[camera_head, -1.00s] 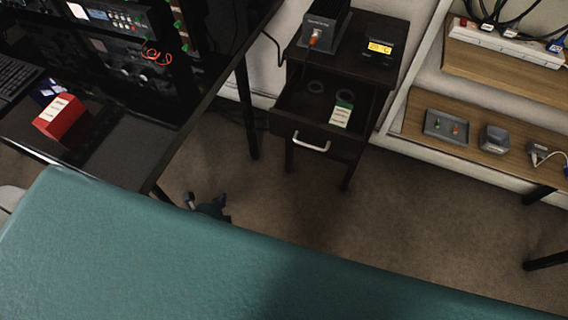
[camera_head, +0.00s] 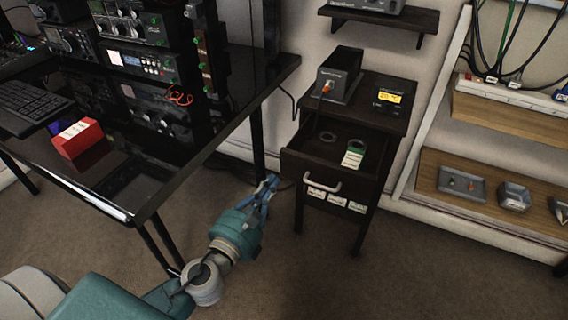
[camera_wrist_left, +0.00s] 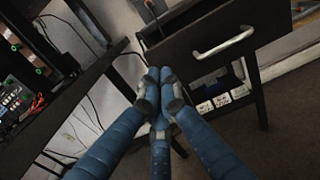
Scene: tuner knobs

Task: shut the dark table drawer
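The dark table drawer (camera_head: 310,166) is pulled out of the small dark side table (camera_head: 392,122) in the head view. Its pale bar handle (camera_head: 321,188) is on the front face. Inside lie two dark rings and a green and white packet (camera_head: 353,157). My left gripper (camera_head: 270,182) is just left of the drawer front, apart from it. In the left wrist view its blue fingers come together at the tips (camera_wrist_left: 159,76) with nothing between them, and the handle (camera_wrist_left: 223,44) shows to their right. My right gripper is out of view.
A black box (camera_head: 340,76) and a yellow-display device (camera_head: 390,98) stand on the side table. The black desk (camera_head: 170,183) with electronics is at the left. A wooden shelf unit (camera_head: 440,165) is at the right. The floor before the drawer is clear.

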